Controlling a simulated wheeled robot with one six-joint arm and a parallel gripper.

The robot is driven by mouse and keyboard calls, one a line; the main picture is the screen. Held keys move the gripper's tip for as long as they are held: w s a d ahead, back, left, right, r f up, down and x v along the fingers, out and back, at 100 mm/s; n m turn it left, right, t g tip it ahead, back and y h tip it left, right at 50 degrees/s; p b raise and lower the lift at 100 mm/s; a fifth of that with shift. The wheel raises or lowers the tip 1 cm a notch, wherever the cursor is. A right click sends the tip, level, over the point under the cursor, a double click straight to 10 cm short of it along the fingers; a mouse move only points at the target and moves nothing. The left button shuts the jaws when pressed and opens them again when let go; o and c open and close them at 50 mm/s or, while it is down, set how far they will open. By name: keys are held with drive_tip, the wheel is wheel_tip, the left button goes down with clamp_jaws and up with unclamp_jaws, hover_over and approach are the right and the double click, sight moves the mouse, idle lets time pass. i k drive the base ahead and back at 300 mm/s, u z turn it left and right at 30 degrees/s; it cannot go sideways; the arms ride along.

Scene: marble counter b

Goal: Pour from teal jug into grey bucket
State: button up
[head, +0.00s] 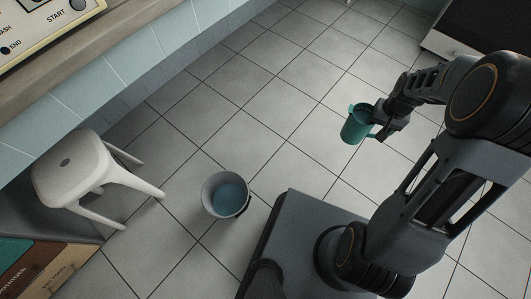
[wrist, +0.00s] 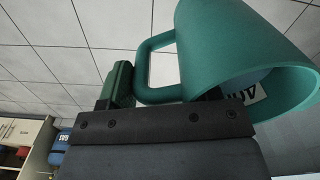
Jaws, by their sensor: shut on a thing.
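The teal jug (head: 357,125) is held up above the floor at the upper right of the head view. It fills the upper right of the wrist view (wrist: 235,50), with its handle (wrist: 145,68) towards my gripper. My gripper (head: 377,122) is shut on the jug, apparently at its handle. The jug looks close to upright in the head view; its contents are hard to make out. The grey bucket (head: 212,183) stands on the floor in the lower middle of the head view, with bluish liquid (head: 230,195) inside. My gripper and the jug are well apart from it, up and right.
A white stool (head: 70,168) stands left of the bucket. A tiled counter side (head: 130,65) with a control panel on top (head: 40,28) runs along the upper left. My dark base is just right of the bucket. The tiled floor between bucket and jug is clear.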

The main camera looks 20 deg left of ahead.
sight(226, 194)
drive_tip(key=z, duration=1.25)
drive_tip(key=k, duration=1.85)
drive_tip(key=u, duration=2.6)
drive_tip(key=i, duration=0.4)
drive_tip(key=u, duration=0.1)
